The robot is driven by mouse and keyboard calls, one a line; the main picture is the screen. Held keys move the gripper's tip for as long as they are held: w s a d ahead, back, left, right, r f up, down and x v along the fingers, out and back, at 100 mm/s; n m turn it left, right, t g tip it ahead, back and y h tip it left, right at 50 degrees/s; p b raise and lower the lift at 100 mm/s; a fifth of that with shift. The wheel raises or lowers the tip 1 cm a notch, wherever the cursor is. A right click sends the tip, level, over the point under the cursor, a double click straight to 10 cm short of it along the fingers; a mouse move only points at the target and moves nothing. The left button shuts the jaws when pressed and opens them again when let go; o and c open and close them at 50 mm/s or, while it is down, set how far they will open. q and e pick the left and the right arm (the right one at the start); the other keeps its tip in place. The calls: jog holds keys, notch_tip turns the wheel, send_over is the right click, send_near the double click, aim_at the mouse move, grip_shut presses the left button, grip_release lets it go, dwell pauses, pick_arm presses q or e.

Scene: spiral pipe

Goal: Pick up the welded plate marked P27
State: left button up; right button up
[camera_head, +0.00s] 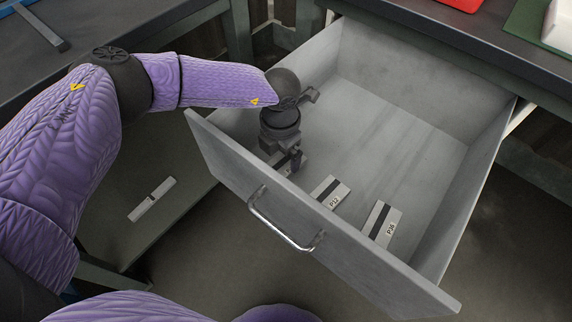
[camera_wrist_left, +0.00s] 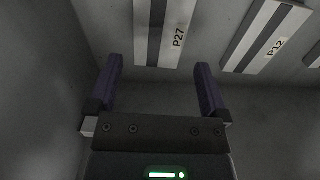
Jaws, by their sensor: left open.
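The welded plate marked P27 (camera_wrist_left: 165,30) is a light grey bar with a dark lengthwise stripe. It lies in the drawer, at the top middle of the left wrist view. My left gripper (camera_wrist_left: 158,65) is open and empty, its two fingers pointing at the plate's labelled end, with the plate lined up between them. In the head view my left gripper (camera_head: 290,161) is down inside the open drawer near its front left corner and hides most or all of P27. My right gripper is not in view.
Plate P12 (camera_head: 330,191) lies right of P27, with another similar plate (camera_head: 385,224) further right. The grey drawer's front wall (camera_head: 300,225) and left side are close to my gripper. The drawer's back is bare. Another striped plate (camera_head: 152,200) lies outside, at left.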

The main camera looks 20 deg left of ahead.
aim_at(279, 166)
pick_arm(q)
jog(key=f+b, duration=0.1)
jog(key=f, duration=0.1)
jog(key=f+b, duration=0.1)
jog(key=f, duration=0.1)
jog(key=shift+s+a+f+b, duration=0.1)
jog(key=shift+a+f+b, duration=0.1)
jog(key=shift+f+b, duration=0.2)
jog(key=shift+r, duration=0.25)
grip_shut()
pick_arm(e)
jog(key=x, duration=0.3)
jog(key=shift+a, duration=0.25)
